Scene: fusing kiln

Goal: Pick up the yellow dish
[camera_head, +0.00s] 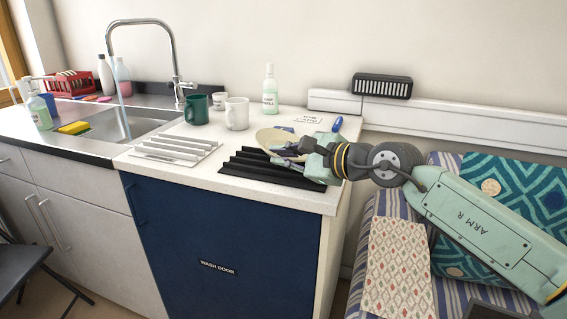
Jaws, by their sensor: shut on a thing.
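The yellow dish (270,136), pale and cream-yellow here, is on the counter side of my gripper, over the back of the black ridged rack (262,171). My gripper (291,151) is shut on the dish at its right side. The gripper and forearm hide part of the dish. I cannot tell whether the dish touches the rack or is raised above it.
A white ridged rack (174,148) lies to the left. A green mug (196,110), a white mug (236,114) and a soap bottle (270,92) stand behind. The sink (128,124) is further left. A patterned sofa (447,265) is at right.

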